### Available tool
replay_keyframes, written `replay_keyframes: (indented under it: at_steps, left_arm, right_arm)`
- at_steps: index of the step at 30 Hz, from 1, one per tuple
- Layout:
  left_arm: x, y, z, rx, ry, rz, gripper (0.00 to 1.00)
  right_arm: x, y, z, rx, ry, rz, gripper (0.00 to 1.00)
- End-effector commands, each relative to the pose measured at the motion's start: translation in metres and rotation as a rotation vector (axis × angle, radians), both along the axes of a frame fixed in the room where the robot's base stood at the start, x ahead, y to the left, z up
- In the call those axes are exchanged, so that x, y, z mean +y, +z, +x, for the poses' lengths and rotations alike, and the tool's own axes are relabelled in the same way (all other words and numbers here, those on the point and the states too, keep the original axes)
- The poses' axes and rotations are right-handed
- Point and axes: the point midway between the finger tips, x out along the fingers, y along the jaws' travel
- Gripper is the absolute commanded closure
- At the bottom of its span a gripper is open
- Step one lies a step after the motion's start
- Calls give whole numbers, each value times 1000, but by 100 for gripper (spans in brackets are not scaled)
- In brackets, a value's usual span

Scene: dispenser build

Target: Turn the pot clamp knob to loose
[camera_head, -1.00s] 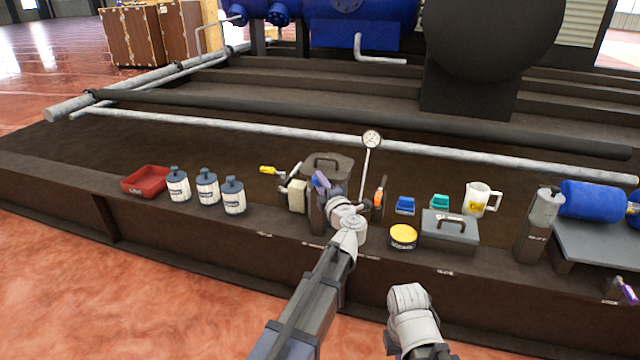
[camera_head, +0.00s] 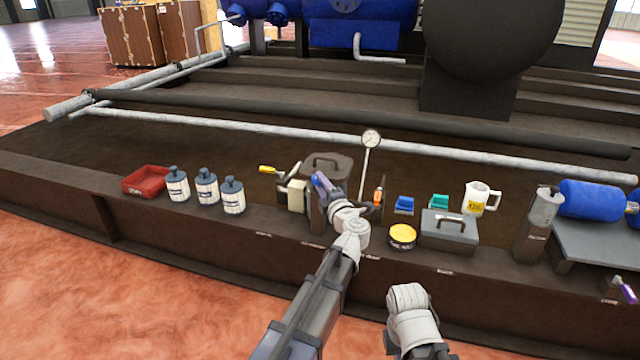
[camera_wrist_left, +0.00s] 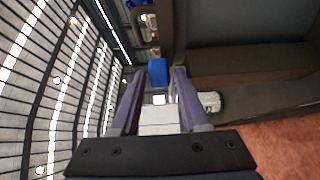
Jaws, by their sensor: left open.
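My left gripper (camera_head: 320,184) is at the middle of the ledge, in front of a dark post and the dark grey lidded box (camera_head: 327,164). Its purple fingers are open and also show in the left wrist view (camera_wrist_left: 152,90). A whitish block (camera_wrist_left: 159,119) shows between the fingers there; I cannot tell whether they touch it. I cannot make out the pot clamp knob for certain; my left gripper and wrist cover part of this spot. My right arm shows at the bottom, but its fingertips are not visible.
A beige block (camera_head: 297,195) stands just left of my left gripper. A thin-stemmed dial gauge (camera_head: 371,139) and an orange-handled tool (camera_head: 378,196) are to its right.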

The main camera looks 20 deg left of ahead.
Motion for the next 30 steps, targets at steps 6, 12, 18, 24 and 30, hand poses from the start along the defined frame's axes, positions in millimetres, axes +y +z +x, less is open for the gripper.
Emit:
replay_keyframes:
  at_steps: [6,12,18,24,30]
  left_arm:
    - [-22,0,-33,0,-4,0,55]
    - [-35,0,-49,0,-3,0,55]
    - [-37,0,-52,0,0,0,55]
    - [-37,0,-52,0,-2,0,55]
    - [-54,15,-41,-16,-140,103,55]
  right_arm:
    - [0,0,0,0,0,0,100]
    - [0,0,0,0,0,0,100]
    - [0,0,0,0,0,0,100]
    - [0,0,0,0,0,0,100]
    - [0,0,0,0,0,0,100]
